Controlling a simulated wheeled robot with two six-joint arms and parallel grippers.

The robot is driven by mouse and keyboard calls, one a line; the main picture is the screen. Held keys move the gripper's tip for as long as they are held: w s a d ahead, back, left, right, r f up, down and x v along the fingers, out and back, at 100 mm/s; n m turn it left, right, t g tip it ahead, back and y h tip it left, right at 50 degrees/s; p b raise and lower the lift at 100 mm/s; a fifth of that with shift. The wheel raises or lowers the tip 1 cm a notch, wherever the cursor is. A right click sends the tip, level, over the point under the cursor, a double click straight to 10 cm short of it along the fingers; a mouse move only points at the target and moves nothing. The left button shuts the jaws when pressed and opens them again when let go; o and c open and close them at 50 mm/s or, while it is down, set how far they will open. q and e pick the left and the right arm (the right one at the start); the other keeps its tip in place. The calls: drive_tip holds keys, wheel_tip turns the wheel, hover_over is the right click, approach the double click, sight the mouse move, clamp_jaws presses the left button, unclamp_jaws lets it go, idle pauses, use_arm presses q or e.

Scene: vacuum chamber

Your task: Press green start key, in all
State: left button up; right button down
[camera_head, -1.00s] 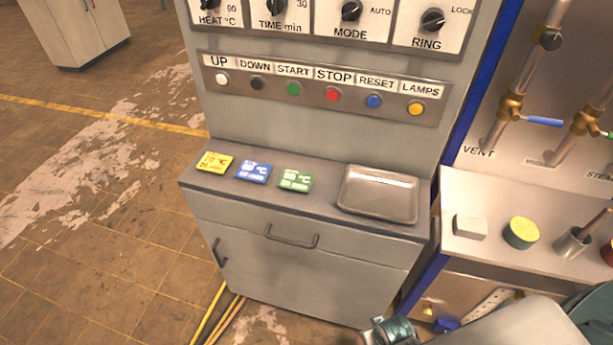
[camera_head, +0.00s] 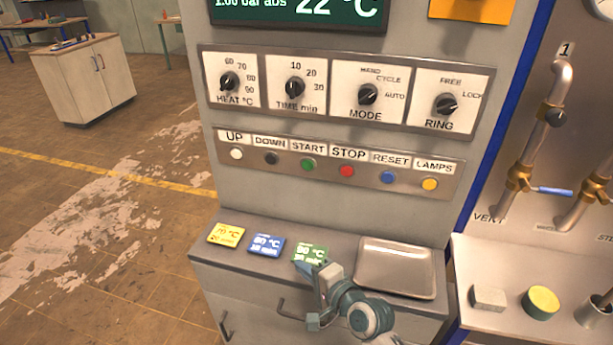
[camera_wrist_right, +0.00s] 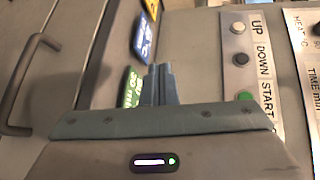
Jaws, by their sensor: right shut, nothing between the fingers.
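The green start key (camera_head: 308,165) is a round button under the START label, third from the left in the key strip (camera_head: 330,157). It also shows in the right wrist view (camera_wrist_right: 245,96), right of the fingers. My right gripper (camera_head: 318,270) is in front of the console ledge, below the start key and apart from it, over the edge of the green card (camera_head: 308,250). In the right wrist view its fingers (camera_wrist_right: 160,75) are together with nothing between them. My left gripper is not in view.
White, black, red, blue and yellow keys share the strip. Above are the dials, including the MODE knob (camera_head: 367,94). On the ledge lie a yellow card (camera_head: 226,234), a blue card (camera_head: 265,245) and a metal tray (camera_head: 396,268). The panel face between strip and ledge is clear.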

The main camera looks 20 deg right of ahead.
sight(308, 165)
drive_tip(key=w+r+m+t+h, duration=0.1)
drive_tip(key=w+r+m+t, duration=0.2)
drive_tip(key=r+m, duration=0.3)
drive_tip(key=w+d+r+m+t+h, duration=0.1)
drive_tip(key=w+r+m+t, duration=0.3)
drive_tip(key=r+m, duration=0.3)
drive_tip(key=shift+w+m, duration=0.8)
drive_tip(key=shift+w, duration=0.05)
drive_tip(key=w+d, duration=0.5)
drive_tip(key=w, duration=0.2)
drive_tip(key=shift+w, duration=0.2)
drive_tip(key=shift+w, duration=0.1)
idle(0.8)
drive_tip(key=shift+w+d, duration=0.2)
drive_tip(key=shift+w, duration=0.05)
